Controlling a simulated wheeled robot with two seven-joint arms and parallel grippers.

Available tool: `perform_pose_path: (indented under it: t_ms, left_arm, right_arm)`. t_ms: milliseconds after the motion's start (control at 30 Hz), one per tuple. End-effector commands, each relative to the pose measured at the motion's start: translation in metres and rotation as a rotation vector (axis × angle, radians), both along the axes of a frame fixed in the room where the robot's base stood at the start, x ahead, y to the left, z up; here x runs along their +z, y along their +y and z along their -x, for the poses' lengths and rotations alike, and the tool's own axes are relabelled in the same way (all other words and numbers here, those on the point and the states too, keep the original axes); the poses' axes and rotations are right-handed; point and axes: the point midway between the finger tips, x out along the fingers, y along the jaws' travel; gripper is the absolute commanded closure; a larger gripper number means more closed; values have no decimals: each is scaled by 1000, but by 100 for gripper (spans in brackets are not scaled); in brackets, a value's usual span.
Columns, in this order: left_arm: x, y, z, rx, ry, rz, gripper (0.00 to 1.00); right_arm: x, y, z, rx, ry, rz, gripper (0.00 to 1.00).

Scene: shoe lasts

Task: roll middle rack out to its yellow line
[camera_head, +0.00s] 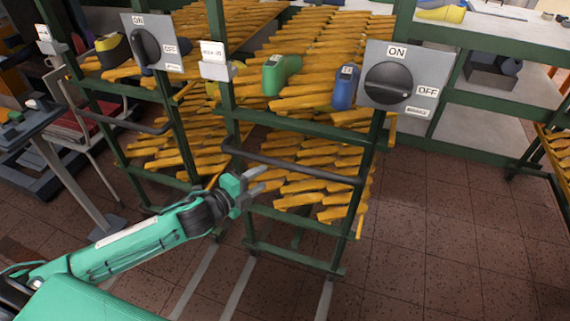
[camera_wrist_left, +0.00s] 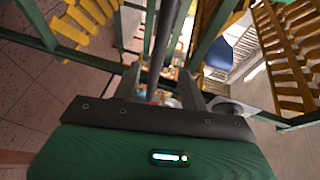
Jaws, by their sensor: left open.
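The middle rack (camera_head: 228,105) has a green frame and sloping yellow slats, with a green last (camera_head: 281,74) and a blue last (camera_head: 344,88) on it. A dark handle bar (camera_head: 300,168) crosses its front. Its brake plate has a large dark knob (camera_head: 388,82) between ON and OFF labels; a pale mark on the knob faces the OFF side. My left gripper (camera_head: 257,181) is open and empty just below and in front of the bar's left half. In the left wrist view the bar (camera_wrist_left: 168,45) runs ahead between the fingers (camera_wrist_left: 160,88); contact is not clear. No yellow line is visible.
Another rack with its own brake knob (camera_head: 146,48) stands close on the left. Pale floor strips (camera_head: 238,283) run forward from the middle rack. A grey-topped table (camera_head: 30,118) is at left, green shelving (camera_head: 480,120) at right. The tiled floor (camera_head: 440,240) at right is clear.

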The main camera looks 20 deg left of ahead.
Motion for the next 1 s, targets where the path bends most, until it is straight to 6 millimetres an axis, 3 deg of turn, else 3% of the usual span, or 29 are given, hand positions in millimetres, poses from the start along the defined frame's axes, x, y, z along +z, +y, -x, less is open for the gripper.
perform_pose_path:
  t_ms: [600, 1000]
  left_arm:
    - [-17, -39, -85, 2, -1, 1, 57]
    - [-20, -44, -95, 1, 1, 0, 57]
  right_arm:
    - [-11, -8, 26, 6, 9, 7, 64]
    - [-12, -9, 23, 5, 6, 7, 64]
